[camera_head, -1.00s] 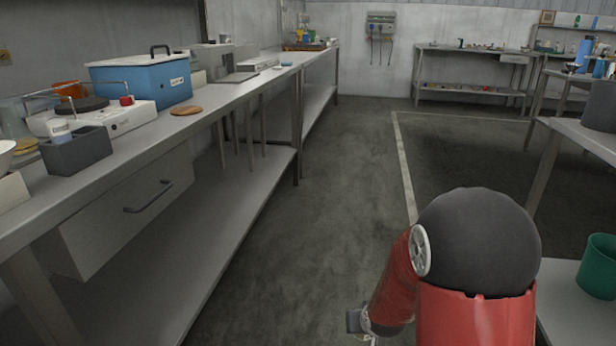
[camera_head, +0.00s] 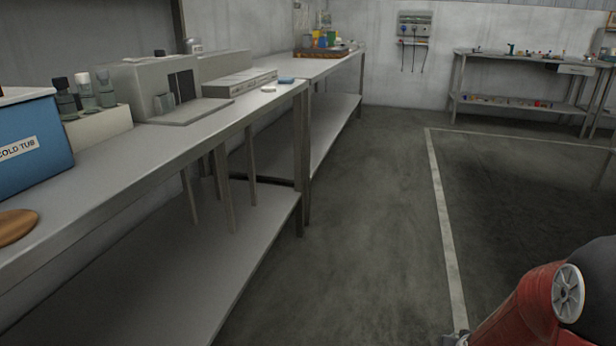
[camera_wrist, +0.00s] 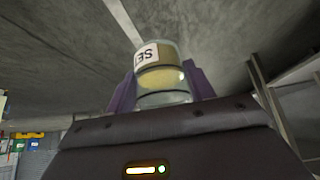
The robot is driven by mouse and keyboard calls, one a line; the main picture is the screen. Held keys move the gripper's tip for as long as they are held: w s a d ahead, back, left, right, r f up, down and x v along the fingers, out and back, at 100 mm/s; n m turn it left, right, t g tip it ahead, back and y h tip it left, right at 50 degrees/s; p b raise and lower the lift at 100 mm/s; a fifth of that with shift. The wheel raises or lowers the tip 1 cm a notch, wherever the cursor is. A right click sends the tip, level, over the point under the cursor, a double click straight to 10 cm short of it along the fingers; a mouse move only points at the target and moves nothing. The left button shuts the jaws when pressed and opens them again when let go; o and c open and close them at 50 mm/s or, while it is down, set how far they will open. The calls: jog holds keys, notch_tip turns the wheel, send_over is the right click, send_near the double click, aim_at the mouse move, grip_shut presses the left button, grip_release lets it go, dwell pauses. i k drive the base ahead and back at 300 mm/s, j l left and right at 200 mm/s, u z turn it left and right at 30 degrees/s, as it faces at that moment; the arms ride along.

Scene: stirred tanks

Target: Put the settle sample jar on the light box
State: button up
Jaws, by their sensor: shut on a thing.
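The settle sample jar (camera_wrist: 161,76) is in the wrist view, a clear glass jar with yellowish contents and a white label whose letters "SE" appear upside down. My gripper (camera_wrist: 161,92) is shut on it, with a purple finger on each side. The jar is held up in the air, clear of any surface. In the head view my arm is cut off at the lower right and the jar does not show. I cannot tell for certain which thing is the light box; a low, flat whitish unit (camera_head: 240,83) lies on the left bench.
The left bench (camera_head: 150,158) runs away from me. On it are a blue cold tub (camera_head: 30,140), a brown round board (camera_head: 15,227), dark-capped bottles (camera_head: 84,92) and a grey instrument (camera_head: 150,85). The floor (camera_head: 370,230) to its right is clear. Another bench (camera_head: 510,97) stands at the back.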

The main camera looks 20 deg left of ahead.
aim_at(207, 104)
jog(key=i+l+u, duration=0.1)
jog(key=i, duration=0.3)
jog(key=i+l, duration=0.2)
jog(key=i, duration=0.15)
jog(key=i+l+u, duration=0.15)
jog(key=i, duration=0.25)
jog(key=u, duration=2.2)
